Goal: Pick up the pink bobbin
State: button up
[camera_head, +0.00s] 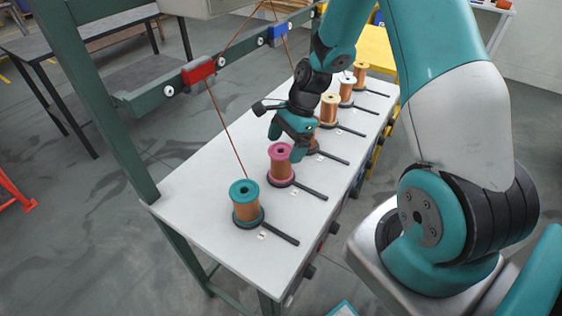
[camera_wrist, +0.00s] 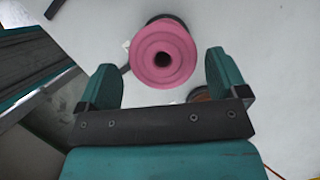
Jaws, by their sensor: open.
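The pink bobbin (camera_head: 281,165) stands upright on a dark round base on the white table, second from the near end, with copper-coloured winding below its pink top. In the wrist view the pink bobbin (camera_wrist: 163,53) is seen from above, its round top and dark centre hole just beyond the fingertips. My gripper (camera_head: 285,142) is open and empty, above and slightly behind the bobbin in the head view. In the wrist view the teal fingers of my gripper (camera_wrist: 160,75) are apart, with the bobbin ahead between their lines. I cannot tell whether they touch it.
A teal-topped bobbin (camera_head: 245,203) stands nearer on the white table (camera_head: 190,185). Several more bobbins, one cream-topped (camera_head: 329,108), stand in a row behind my gripper. Thin wires run down from a green frame (camera_head: 95,95) with a red block (camera_head: 198,70) and a blue block (camera_head: 278,35).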

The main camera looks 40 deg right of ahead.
aim_at(278, 157)
jog(key=x, duration=0.4)
jog(key=shift+w+a+f+p, duration=0.15)
jog(key=shift+a+f+p, duration=0.1)
jog(key=shift+p, duration=0.1)
jog(key=shift+c, duration=0.4)
jog(key=c, duration=1.1)
jog(key=shift+c, duration=0.3)
jog(key=shift+r, duration=0.15)
